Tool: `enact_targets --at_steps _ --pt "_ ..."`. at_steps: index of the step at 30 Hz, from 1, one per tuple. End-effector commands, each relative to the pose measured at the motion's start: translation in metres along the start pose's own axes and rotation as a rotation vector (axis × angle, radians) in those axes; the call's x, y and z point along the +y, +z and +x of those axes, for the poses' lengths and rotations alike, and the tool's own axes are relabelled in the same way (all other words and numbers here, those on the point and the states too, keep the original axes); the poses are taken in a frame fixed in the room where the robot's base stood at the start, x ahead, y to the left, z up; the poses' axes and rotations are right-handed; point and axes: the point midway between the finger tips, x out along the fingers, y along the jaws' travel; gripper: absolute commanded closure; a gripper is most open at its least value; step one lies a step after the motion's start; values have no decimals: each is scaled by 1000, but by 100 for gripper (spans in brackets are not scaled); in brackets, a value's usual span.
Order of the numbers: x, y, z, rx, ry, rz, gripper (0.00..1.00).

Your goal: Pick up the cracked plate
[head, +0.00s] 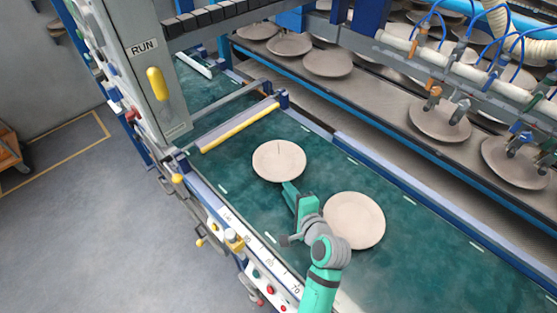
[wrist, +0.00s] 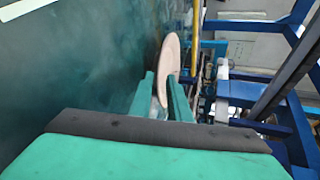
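The cracked plate (head: 279,164) is a round pinkish-beige plate on the green belt, with a short dark line running in from its far rim. My gripper (head: 289,187) is at its near rim in the head view. In the wrist view the plate (wrist: 170,58) appears nearly edge-on, with its near rim reaching between the two fingers of my gripper (wrist: 161,80). The fingers stand apart, and a narrow gap seems to show on the left of the rim. The plate looks flat on the belt.
A second plate (head: 354,220), without a visible crack, lies on the green belt (head: 430,265) right of my arm. A yellow-edged bar (head: 240,127) crosses the belt beyond the cracked plate. A control panel (head: 255,262) lines the near edge. More plates (head: 440,120) sit on the far conveyor.

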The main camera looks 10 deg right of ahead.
Motion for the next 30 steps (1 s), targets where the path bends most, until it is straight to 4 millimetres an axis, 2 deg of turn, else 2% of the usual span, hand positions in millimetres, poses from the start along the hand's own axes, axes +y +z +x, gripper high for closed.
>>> enact_targets --at_steps 3,8,18,27,28,30 --pt "0 0 12 -1 1 -2 84" --pt "0 1 21 0 1 -1 84" --pt "3 8 65 -7 2 -4 84" --pt "3 5 69 -2 1 -2 84" --pt "3 5 69 -2 1 -2 86" --pt "3 5 69 -2 1 -2 100"
